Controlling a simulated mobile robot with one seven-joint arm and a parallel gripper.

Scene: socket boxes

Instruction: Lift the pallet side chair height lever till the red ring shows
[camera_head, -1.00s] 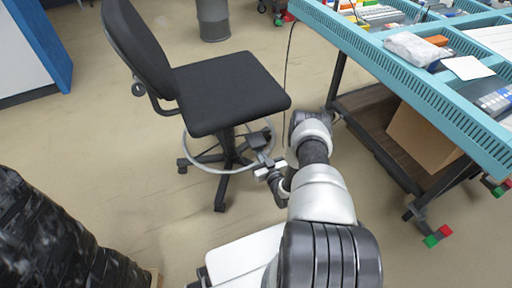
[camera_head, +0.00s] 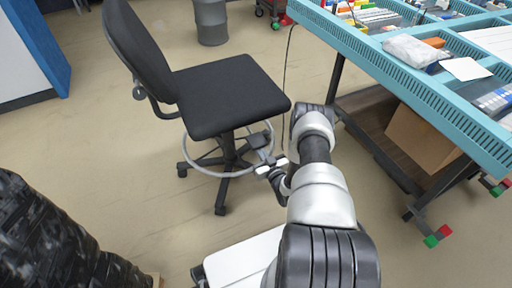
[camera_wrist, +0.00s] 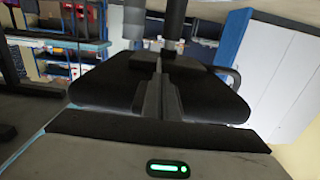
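The black office chair (camera_head: 228,95) stands in the middle of the head view, to the right of the wrapped pallet load. Its seat also shows dark in the wrist view (camera_wrist: 100,88). My gripper (camera_head: 270,168) is low beside the chair, below the seat's right front part and near the foot ring (camera_head: 205,172). In the wrist view my gripper's dark fingers (camera_wrist: 160,95) lie close together in front of the seat. I cannot make out the height lever or a red ring. I cannot tell whether the fingers hold anything.
A teal workbench (camera_head: 420,95) with trays and boxes stands at the right, close to my arm. A cardboard box (camera_head: 420,138) sits on its lower shelf. A black-wrapped pallet load (camera_head: 45,240) is at lower left. A grey bin (camera_head: 211,22) stands behind. Floor left of the chair is clear.

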